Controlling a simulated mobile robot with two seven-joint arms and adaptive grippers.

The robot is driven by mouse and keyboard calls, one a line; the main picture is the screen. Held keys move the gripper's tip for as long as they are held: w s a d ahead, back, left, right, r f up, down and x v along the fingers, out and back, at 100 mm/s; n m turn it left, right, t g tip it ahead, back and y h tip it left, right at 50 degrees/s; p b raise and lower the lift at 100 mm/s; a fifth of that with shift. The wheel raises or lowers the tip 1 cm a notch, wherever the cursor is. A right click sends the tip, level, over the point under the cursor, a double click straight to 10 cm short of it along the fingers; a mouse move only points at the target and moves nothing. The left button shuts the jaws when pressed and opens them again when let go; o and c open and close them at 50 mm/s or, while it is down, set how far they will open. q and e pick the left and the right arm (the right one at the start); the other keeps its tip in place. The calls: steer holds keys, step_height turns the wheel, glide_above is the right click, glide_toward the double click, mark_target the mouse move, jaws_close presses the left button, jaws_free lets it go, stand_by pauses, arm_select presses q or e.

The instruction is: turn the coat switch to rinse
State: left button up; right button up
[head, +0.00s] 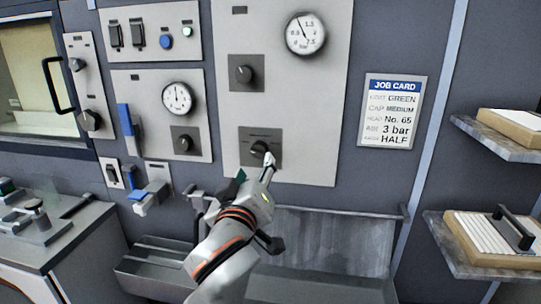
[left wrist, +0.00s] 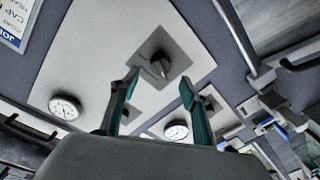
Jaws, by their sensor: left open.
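A dark rotary knob (head: 258,149) sits on a dark square plate low on the tall light panel (head: 317,110); I take it for the coat switch, though its lettering is too small to read. My left gripper (head: 256,167) is just below and in front of it, covering its lower part. In the left wrist view the knob (left wrist: 161,65) shows beyond and between the tips of my open, empty left gripper (left wrist: 160,83). Its pointer looks tilted there. I cannot tell whether a finger touches it. My right gripper is not in view.
Another knob (head: 242,73) and a gauge (head: 306,34) are higher on the same panel. A blue lever (head: 126,119) is to the left. A job card (head: 391,111) hangs to the right, listing coat GREEN. A metal trough (head: 337,243) lies below; shelves (head: 492,137) project at right.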

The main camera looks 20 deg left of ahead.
mark_target(258, 155)
arm_select(q)
steer(key=b+x, duration=0.1)
steer(key=x, duration=0.5)
steer(key=shift+a, duration=0.15)
steer(key=shift+w+a, duration=0.15)
steer(key=shift+w, duration=0.25)
steer(key=shift+w+a, duration=0.15)
steer(key=shift+w, duration=0.25)
steer(key=shift+r, duration=0.1)
steer(key=c, duration=1.1)
